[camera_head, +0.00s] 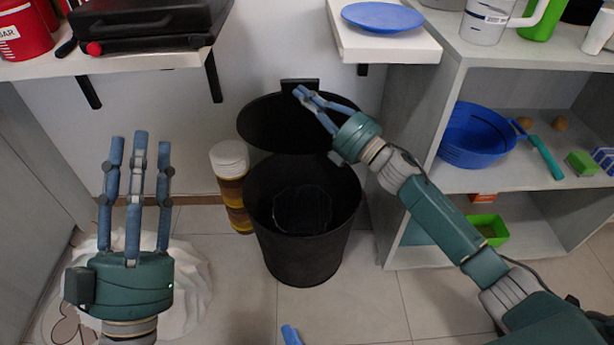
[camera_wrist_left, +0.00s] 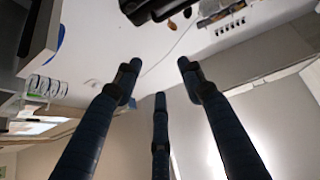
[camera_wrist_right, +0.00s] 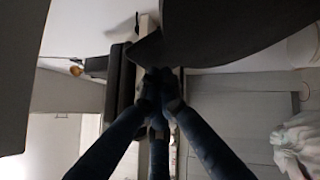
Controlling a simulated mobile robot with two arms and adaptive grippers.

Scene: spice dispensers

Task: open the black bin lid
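The black bin (camera_head: 303,240) stands on the floor in the middle of the head view, its mouth uncovered. Its black lid (camera_head: 285,120) is tilted up behind the mouth, near the wall; it also shows in the right wrist view (camera_wrist_right: 225,30). My right gripper (camera_head: 302,93) reaches in from the right, its fingers drawn together at the lid's upper edge. In the right wrist view its fingertips (camera_wrist_right: 160,80) meet beside a pointed part of the lid; I cannot tell whether they pinch it. My left gripper (camera_head: 138,145) is open and empty, with its fingers pointing up, left of the bin.
A stack of amber jars with a white top (camera_head: 230,165) stands close left of the bin. A white bag (camera_head: 190,280) lies on the floor below my left gripper. Wall shelves carry a black case (camera_head: 150,25) and a blue plate (camera_head: 382,16). A shelf unit (camera_head: 420,105) stands right.

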